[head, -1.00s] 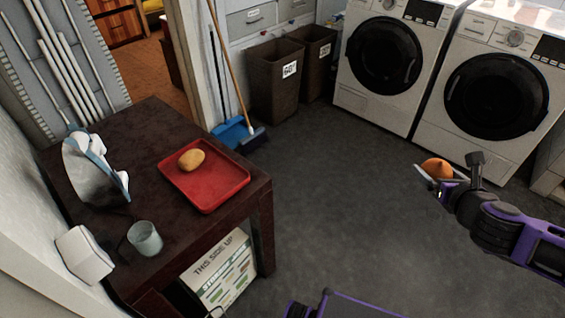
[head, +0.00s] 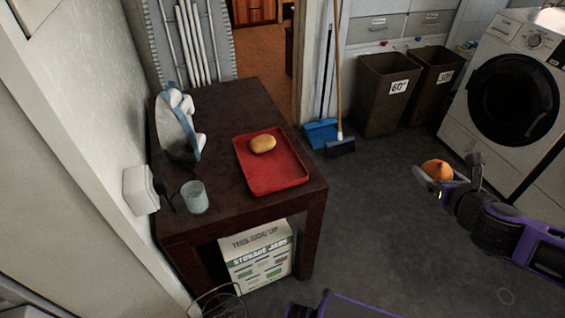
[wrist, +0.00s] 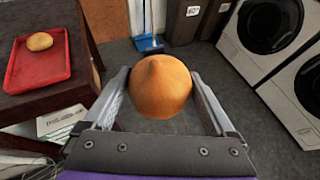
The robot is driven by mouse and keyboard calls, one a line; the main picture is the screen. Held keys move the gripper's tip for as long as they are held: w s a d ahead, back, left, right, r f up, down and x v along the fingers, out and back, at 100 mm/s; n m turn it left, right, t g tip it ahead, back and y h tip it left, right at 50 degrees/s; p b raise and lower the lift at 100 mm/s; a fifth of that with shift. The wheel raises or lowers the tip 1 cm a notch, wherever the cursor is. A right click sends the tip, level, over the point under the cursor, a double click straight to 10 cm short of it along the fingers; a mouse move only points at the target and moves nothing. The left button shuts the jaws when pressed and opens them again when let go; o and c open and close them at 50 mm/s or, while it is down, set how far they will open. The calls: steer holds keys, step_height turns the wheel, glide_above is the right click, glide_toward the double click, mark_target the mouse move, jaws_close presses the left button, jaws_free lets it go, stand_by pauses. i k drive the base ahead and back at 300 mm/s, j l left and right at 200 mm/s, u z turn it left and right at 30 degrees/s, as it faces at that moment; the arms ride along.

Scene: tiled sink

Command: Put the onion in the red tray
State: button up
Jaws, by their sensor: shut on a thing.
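An orange-brown onion (wrist: 160,86) is between the two fingers of my gripper (wrist: 160,100) in the wrist view. My gripper is shut on it. In the head view the onion (head: 437,169) and my gripper (head: 440,178) are at the right, held over the floor and well apart from the table. The red tray (head: 271,180) lies on the dark table, left of my gripper. It holds a yellowish-brown potato-like item (head: 263,144). The tray (wrist: 28,73) also shows at the upper left in the wrist view.
The dark table (head: 222,205) also bears a glass (head: 194,197) and an iron-like object (head: 178,125). A storage box (head: 258,258) stands under it. Bins (head: 385,95), a broom and blue dustpan (head: 322,133), and washing machines (head: 515,95) stand behind. Floor between gripper and table is clear.

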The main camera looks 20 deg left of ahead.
mark_target(274, 172)
steer(key=i+l+u, duration=0.1)
steer(key=u, duration=0.3)
steer(key=i+l+u, duration=0.1)
steer(key=l+u, duration=1)
steer(key=i+l, duration=0.05)
steer(key=l, duration=0.1)
